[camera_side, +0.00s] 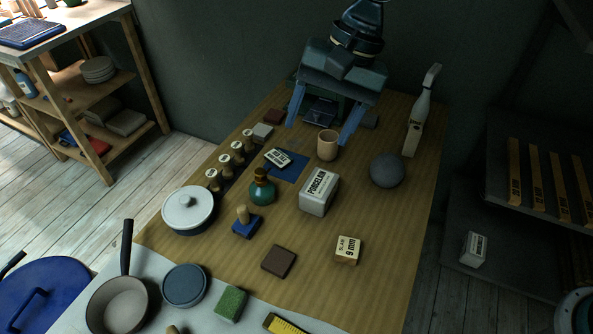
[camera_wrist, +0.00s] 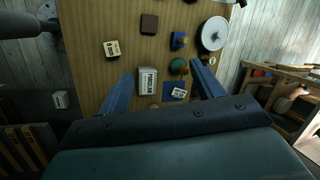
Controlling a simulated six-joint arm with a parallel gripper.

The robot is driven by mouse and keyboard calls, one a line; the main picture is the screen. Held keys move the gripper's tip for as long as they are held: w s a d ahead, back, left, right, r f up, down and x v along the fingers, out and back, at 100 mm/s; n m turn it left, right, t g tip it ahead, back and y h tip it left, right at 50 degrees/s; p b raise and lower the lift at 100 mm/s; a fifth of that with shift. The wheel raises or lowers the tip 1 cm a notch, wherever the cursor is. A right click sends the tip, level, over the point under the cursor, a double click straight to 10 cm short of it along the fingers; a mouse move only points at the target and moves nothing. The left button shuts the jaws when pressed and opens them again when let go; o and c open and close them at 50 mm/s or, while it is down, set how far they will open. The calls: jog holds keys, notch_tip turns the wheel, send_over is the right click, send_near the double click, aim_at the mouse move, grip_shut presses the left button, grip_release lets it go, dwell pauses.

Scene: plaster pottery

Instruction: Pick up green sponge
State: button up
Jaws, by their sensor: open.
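The green sponge (camera_side: 231,303) lies at the near end of the table in the side view, on a pale grey surface. It is right of a dark blue-grey round lid and left of a yellow ruler-like strip. I cannot make it out in the wrist view. My gripper (camera_side: 319,131) is at the far end of the table, well away from the sponge. Its two blue fingers are wide apart with nothing gripped between them, and both also show in the wrist view (camera_wrist: 162,70).
A lidded pot (camera_side: 188,211), round lid (camera_side: 185,285) and pan (camera_side: 118,304) are left. The right-hand tabletop is fairly clear.

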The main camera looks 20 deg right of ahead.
jog(key=s+a+f+m+g, duration=0.1)
jog(key=s+a+f, duration=0.1)
jog(key=a+f, duration=0.6)
jog(key=s+a+f+m+g, duration=0.1)
jog(key=s+a+f+g, duration=0.1)
jog(key=a+f, duration=0.7)
notch_tip(320, 180, down, 2)
jog(key=shift+s+a+f+m+h, duration=0.2)
jog(key=shift+s+a+m+h, duration=0.15)
jog(key=shift+s, duration=0.2)
jog(key=shift+f, duration=0.15)
send_over(230, 300)
jog(key=w+d, duration=0.1)
notch_tip(230, 300, down, 7)
jog(key=shift+w+f, duration=0.1)
jog(key=shift+f, duration=0.2)
jog(key=shift+f, duration=0.1)
jog(key=shift+x, duration=2.55)
